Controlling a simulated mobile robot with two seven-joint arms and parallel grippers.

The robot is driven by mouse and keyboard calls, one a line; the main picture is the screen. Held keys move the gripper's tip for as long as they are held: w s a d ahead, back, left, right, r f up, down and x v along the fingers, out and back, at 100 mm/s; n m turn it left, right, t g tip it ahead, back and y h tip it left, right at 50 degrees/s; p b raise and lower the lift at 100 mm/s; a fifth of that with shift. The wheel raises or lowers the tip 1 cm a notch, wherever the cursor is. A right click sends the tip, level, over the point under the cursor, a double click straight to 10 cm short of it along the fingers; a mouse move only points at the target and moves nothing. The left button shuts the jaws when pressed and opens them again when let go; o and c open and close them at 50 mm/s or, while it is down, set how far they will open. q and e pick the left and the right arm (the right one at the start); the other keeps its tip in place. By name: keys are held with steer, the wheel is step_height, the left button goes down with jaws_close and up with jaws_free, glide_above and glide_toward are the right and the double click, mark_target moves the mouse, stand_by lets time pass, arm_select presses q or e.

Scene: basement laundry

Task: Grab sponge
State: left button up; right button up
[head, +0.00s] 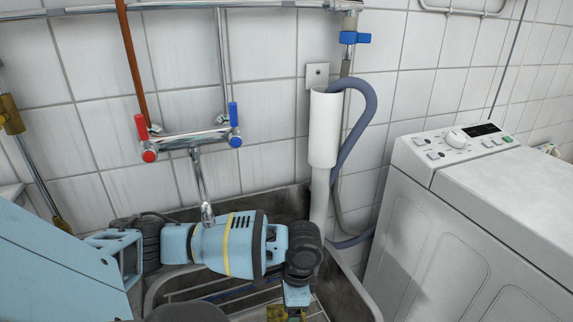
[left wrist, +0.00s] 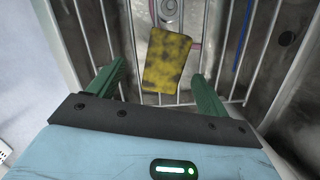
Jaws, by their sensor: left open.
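A yellow sponge with dark blotches (left wrist: 168,58) lies on a wire rack (left wrist: 100,20) in the left wrist view. A piece of it shows at the bottom edge of the head view (head: 277,314), partly hidden by my left gripper (head: 296,298). In the left wrist view my left gripper (left wrist: 158,72) is open, with one green finger to each side of the sponge. The fingertips appear apart from the sponge; how high they are above it I cannot tell. My right gripper is not in view.
The rack sits in a dark, worn sink (head: 362,296) whose walls surround my left gripper. A tap (head: 203,190) hangs over my left arm. A white drain pipe (head: 323,130) with a grey hose (head: 368,110) stands close behind. A washing machine (head: 450,220) stands on the right.

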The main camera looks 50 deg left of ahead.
mark_target(286, 317)
arm_select(q)
steer(key=shift+f, duration=0.2)
steer(key=f+b, duration=0.1)
steer(key=f, duration=0.1)
steer(key=a+f+b, duration=0.1)
steer(key=f, duration=0.1)
steer(key=shift+f, duration=0.4)
steer(key=shift+c, duration=0.6)
steer(key=c, duration=0.9)
